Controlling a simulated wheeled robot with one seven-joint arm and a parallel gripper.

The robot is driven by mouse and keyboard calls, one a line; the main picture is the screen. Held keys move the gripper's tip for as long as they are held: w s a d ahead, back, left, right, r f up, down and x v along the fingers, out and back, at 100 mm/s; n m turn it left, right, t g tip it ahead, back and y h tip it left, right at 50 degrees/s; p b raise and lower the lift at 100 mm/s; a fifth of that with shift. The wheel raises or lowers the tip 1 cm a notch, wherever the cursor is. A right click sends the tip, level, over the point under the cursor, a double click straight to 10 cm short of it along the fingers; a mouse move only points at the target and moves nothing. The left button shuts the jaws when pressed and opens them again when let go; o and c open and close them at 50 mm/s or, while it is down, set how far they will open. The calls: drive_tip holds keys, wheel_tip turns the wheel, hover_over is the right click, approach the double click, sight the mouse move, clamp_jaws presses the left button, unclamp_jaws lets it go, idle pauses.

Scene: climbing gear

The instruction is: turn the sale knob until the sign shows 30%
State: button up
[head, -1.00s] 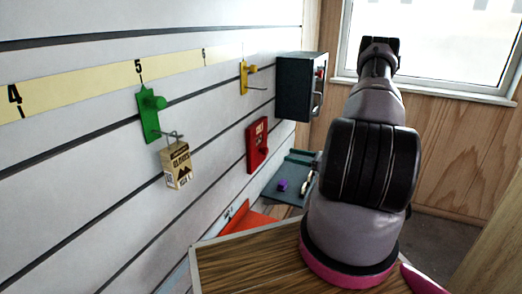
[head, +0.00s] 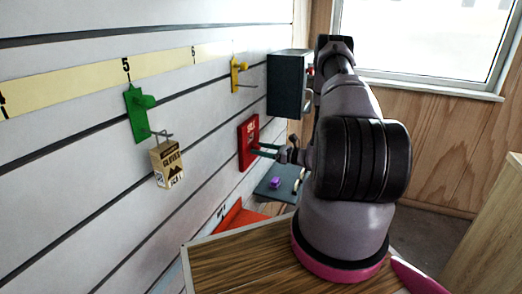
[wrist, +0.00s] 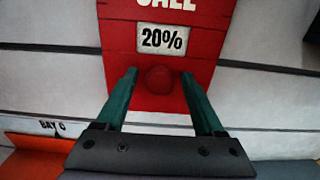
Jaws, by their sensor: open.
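The red sale sign (head: 245,142) hangs on the slatted wall, and in the wrist view its red plate (wrist: 205,45) fills the upper middle. Its white window (wrist: 162,39) reads 20%. The round red knob (wrist: 158,79) sits below that window. My gripper (wrist: 160,80) is open, with one green finger to the left of the knob and one to the right, both apart from it in the picture. In the head view my gripper (head: 266,150) points left at the lower part of the sign, and the knob cannot be made out there.
A dark box (head: 288,84) is on the wall above and right of the sign. A dark shelf (head: 265,188) with a purple item (head: 275,183) lies below my gripper.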

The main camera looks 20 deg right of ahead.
clamp_jaws()
drive_tip(key=n, duration=0.4)
drive_tip(key=shift+n, duration=0.3)
drive_tip(key=n, duration=0.4)
drive_tip(key=shift+s+n, duration=0.1)
drive_tip(key=shift+n, duration=0.2)
drive_tip(key=n, duration=0.4)
drive_tip(key=shift+f, duration=0.1)
drive_tip(key=shift+a+f+n, duration=0.1)
drive_tip(key=shift+n, duration=2.2)
